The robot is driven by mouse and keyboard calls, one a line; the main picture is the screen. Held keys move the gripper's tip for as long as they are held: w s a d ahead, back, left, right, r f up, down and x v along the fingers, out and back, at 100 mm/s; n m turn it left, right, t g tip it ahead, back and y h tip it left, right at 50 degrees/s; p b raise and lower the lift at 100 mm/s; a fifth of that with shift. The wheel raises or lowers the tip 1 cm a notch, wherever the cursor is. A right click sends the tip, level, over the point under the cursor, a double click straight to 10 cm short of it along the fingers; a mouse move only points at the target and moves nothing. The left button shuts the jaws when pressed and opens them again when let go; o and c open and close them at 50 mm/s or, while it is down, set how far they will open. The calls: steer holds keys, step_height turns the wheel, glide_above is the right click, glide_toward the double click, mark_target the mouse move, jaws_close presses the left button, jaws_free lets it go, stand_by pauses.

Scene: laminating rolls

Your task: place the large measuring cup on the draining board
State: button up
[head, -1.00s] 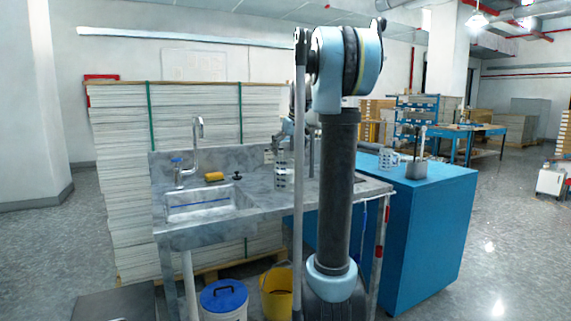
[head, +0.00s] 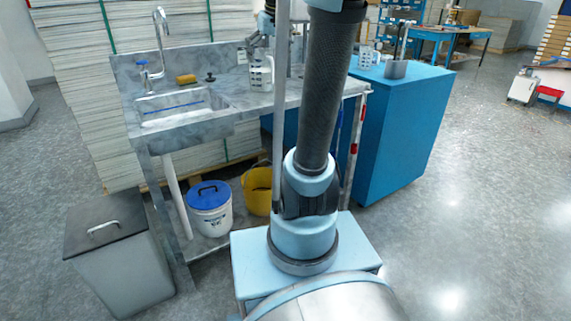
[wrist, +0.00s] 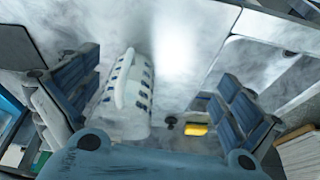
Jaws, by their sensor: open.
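The large measuring cup (head: 261,77), clear with dark markings, stands upright on the grey draining board (head: 235,101) to the right of the sink. My gripper (head: 258,44) is just above the cup, partly hidden behind my arm. In the wrist view my gripper (wrist: 150,78) is open. The cup (wrist: 128,98) shows between its two fingers, nearer the left one, with its pale handle towards the camera. I cannot tell whether a finger touches it.
The sink (head: 180,104) has a tap (head: 160,40), a yellow sponge (head: 186,79) and a dark plug (head: 211,77) near it. A second measuring cup (head: 366,57) and a grey holder (head: 396,69) stand on the blue cabinet (head: 405,110). A bucket (head: 210,210) is below.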

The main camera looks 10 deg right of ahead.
steer(key=s+f+m+g+h, duration=0.1)
steer(key=s+f+m, duration=0.1)
steer(key=s+f, duration=2.5)
steer(key=s, duration=0.3)
steer(key=shift+s+a+m, duration=0.3)
steer(key=shift+a, duration=0.1)
steer(key=shift+w+f, duration=0.2)
steer(key=shift+w, duration=0.3)
